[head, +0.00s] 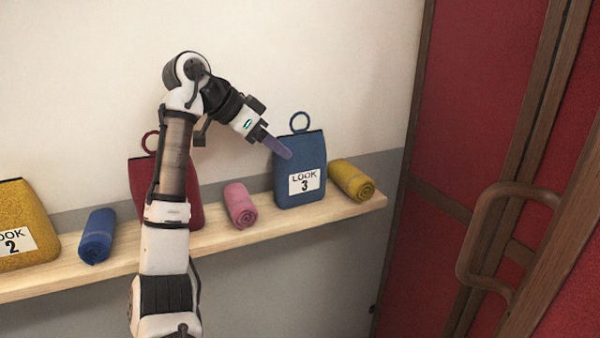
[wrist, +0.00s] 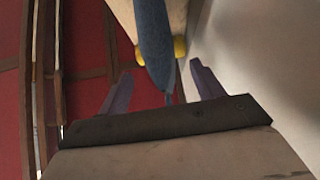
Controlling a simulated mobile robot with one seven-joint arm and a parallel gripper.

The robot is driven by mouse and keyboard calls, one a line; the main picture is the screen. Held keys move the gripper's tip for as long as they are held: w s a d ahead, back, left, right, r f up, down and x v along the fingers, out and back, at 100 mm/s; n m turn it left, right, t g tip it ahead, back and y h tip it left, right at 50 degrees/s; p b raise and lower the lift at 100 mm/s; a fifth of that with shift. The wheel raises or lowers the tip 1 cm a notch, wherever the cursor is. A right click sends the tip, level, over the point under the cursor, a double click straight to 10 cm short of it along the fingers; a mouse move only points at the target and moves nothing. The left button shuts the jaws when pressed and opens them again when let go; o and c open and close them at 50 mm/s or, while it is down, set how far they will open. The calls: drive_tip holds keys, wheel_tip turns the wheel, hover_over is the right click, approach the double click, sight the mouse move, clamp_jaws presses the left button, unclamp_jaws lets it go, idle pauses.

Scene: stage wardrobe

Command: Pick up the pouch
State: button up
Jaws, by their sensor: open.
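A blue pouch (head: 299,165) with a ring on top and a "LOOK 3" label stands upright near the right end of the shelf. A red pouch (head: 185,203), partly hidden behind my arm, and a yellow pouch (head: 22,215) labelled "2" stand further left. My gripper (head: 285,150) is open at the upper left of the blue pouch, with a purple finger across its front. In the wrist view my gripper (wrist: 160,82) has its fingers apart, with the blue pouch (wrist: 153,42) edge-on between them in the picture. I cannot tell whether either finger touches it.
The wooden shelf (head: 330,208) also bears a yellow roll (head: 352,180) close right of the blue pouch, a pink roll (head: 240,205) to its left and a blue roll (head: 96,236). The wall is close behind. A red door (head: 480,100) with a wooden handle stands at right.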

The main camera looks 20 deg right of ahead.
sight(300, 159)
drive_tip(key=x, duration=0.5)
drive_tip(key=shift+c, duration=0.5)
drive_tip(key=c, duration=1.3)
drive_tip(key=shift+c, duration=0.2)
drive_tip(key=shift+r, duration=0.1)
